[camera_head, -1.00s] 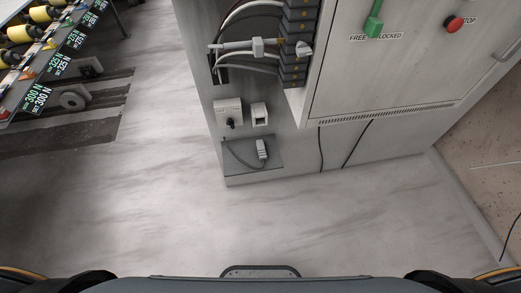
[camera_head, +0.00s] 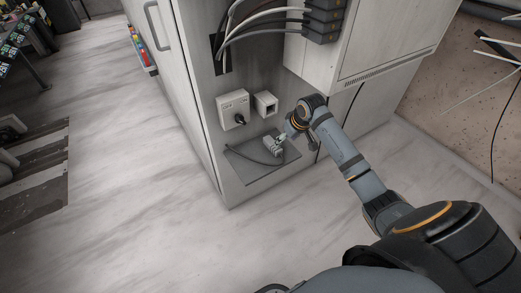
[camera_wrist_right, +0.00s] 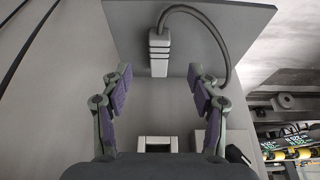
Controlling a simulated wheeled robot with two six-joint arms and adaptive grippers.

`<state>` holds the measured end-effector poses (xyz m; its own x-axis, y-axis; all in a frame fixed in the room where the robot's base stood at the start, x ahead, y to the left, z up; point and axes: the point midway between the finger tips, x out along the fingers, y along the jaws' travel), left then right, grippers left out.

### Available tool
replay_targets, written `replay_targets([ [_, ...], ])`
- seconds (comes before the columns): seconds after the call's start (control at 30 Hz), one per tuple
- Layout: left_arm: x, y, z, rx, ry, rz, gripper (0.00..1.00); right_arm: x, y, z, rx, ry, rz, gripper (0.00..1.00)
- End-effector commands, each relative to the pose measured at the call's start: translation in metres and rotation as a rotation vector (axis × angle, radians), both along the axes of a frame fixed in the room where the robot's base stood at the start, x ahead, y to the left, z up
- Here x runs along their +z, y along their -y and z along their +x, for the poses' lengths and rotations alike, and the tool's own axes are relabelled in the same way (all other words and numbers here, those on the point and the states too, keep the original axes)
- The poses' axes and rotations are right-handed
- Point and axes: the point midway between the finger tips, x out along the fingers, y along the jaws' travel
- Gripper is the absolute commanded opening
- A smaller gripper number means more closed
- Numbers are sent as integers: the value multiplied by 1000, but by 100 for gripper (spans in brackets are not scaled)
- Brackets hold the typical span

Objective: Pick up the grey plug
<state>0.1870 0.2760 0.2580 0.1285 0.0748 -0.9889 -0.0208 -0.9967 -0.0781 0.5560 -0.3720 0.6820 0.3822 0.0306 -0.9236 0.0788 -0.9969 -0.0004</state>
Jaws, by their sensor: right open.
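The grey plug (camera_head: 271,144) lies on a small grey shelf (camera_head: 262,170) on the side of the cabinet, with its dark cable curving away to the left. In the right wrist view the plug (camera_wrist_right: 159,52) is ribbed and lies ahead of the fingertips, centred between them. My right gripper (camera_head: 287,138) is at the shelf beside the plug in the head view. In the right wrist view my right gripper (camera_wrist_right: 160,75) is open, one purple-padded finger on each side, with nothing held. My left gripper is not in view.
Above the shelf are a white socket box with a black plug (camera_head: 233,108) and a small white open box (camera_head: 265,104). Thick cables (camera_head: 262,22) run into black connectors above. The floor left of the cabinet is clear.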

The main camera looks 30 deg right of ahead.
Motion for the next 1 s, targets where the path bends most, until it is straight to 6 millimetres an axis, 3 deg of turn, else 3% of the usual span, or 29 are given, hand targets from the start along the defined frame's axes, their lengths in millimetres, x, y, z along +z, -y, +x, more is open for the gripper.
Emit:
replay_targets([
  [0.2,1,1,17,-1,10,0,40,-37,-2,15,-1,0,5,60],
  [0.47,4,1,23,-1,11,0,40,-48,-2,21,0,1,2,60],
  [0.7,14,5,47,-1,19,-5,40,-83,-3,42,-2,-2,4,60],
  [1.0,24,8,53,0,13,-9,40,-90,-3,46,0,0,0,60],
])
